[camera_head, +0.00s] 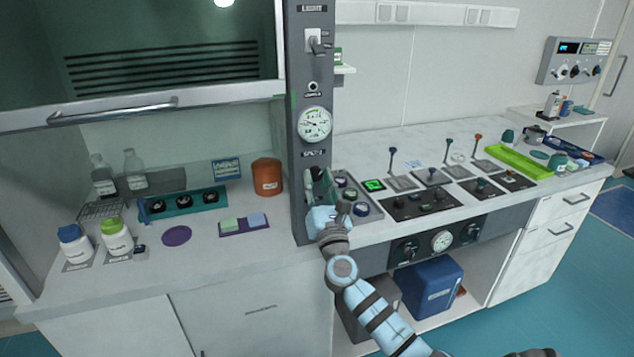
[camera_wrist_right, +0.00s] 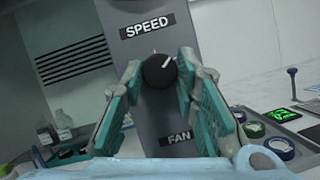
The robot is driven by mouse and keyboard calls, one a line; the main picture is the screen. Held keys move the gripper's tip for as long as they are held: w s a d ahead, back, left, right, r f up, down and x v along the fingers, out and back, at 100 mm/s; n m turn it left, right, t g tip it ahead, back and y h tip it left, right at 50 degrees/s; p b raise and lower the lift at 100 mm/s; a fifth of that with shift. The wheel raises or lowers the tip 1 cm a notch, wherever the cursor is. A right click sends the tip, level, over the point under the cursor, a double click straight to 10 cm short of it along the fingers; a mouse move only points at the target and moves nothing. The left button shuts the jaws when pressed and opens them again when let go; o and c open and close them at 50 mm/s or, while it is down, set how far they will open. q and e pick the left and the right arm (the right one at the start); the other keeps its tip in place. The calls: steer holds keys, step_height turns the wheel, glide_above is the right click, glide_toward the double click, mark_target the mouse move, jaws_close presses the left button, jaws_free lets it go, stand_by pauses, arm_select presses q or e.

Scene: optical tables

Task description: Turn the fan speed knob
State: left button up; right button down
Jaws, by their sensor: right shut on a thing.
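The fan speed knob (camera_wrist_right: 160,71) is a round black knob with a white pointer line, on a grey post (camera_wrist_right: 160,118) between the labels SPEED and FAN. Its pointer leans to the upper right. My right gripper (camera_wrist_right: 159,72) has its two teal-padded fingers on either side of the knob, shut on it. In the head view my right gripper (camera_head: 319,190) is at the lower part of the post (camera_head: 296,60), and it hides the knob there. My left gripper is not in view.
The post also carries a light switch (camera_head: 314,42) and a round gauge (camera_head: 314,124). A fume hood with bottles (camera_head: 117,238) stands left. A bench with switch panels (camera_head: 430,200) and levers extends right.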

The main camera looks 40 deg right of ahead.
steer(key=m+g+h, duration=0.1)
steer(key=m, duration=0.2)
steer(key=m+g+h+p, duration=0.1)
steer(key=m, duration=0.2)
steer(key=shift+a+r, duration=0.15)
steer(key=shift+r, duration=0.05)
steer(key=m+g+p, duration=0.1)
steer(key=m, duration=0.2)
steer(key=m+g+h+p, duration=0.1)
steer(key=m+g, duration=0.1)
steer(key=m, duration=0.1)
steer(key=shift+w+a+r+m, duration=0.1)
steer(key=shift+r+m, duration=0.05)
steer(key=shift+m, duration=0.25)
steer(key=c, duration=1.2)
jaws_free()
steer(key=shift+c, duration=0.2)
